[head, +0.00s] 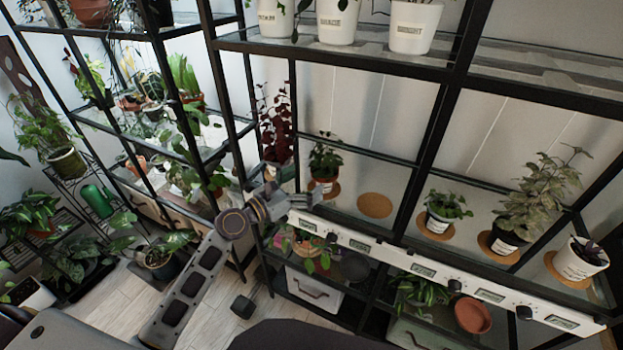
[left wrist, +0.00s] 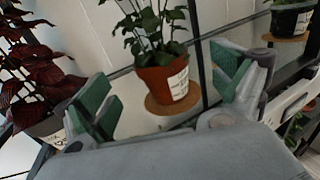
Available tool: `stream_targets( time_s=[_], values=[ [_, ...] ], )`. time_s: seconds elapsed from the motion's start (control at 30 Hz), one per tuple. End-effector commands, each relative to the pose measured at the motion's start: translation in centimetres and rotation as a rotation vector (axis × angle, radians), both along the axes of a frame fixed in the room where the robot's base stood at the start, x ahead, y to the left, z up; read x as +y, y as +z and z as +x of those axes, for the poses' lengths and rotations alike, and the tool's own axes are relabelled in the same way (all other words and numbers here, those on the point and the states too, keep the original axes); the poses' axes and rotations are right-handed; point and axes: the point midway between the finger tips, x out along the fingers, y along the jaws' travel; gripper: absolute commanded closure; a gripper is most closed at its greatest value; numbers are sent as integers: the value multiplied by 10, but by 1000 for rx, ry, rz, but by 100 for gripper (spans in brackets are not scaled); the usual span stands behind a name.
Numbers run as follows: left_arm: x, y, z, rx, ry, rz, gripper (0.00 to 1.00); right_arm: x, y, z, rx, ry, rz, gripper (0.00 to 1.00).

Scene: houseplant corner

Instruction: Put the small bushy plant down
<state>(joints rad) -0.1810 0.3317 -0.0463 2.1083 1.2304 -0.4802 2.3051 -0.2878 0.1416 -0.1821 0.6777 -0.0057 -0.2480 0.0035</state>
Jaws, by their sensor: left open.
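The small bushy plant (head: 325,163) has green leaves and a terracotta pot with a white label. It stands upright on a round cork mat (head: 329,191) on the glass shelf. In the left wrist view the plant (left wrist: 160,78) shows between my fingers, with its mat (left wrist: 158,107) under the pot. My left gripper (head: 304,197) is open and empty at the shelf's front edge. Its green-padded fingers are spread on either side of the pot in the left wrist view, seemingly short of it. My right gripper is not in view.
An empty cork mat (head: 375,205) lies to the right. Beyond it, a small leafy plant (head: 441,212) and a tall pale plant (head: 518,215) stand on mats. A dark red plant (head: 276,125) stands to the left. Black shelf posts and a white control strip (head: 385,257) border the shelf.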

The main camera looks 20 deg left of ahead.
Motion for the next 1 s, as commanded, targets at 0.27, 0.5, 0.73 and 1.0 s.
stream_targets(
  time_s=[0.27,0.5,0.73,1.0],
  values=[
    [14,-1,-20,1,0,1,5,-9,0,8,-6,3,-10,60],
    [20,0,-30,-1,0,1,5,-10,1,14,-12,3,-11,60],
    [21,0,-32,-1,0,1,5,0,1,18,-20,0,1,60],
    [21,0,-31,-1,0,1,5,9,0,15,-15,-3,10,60]
  ],
)
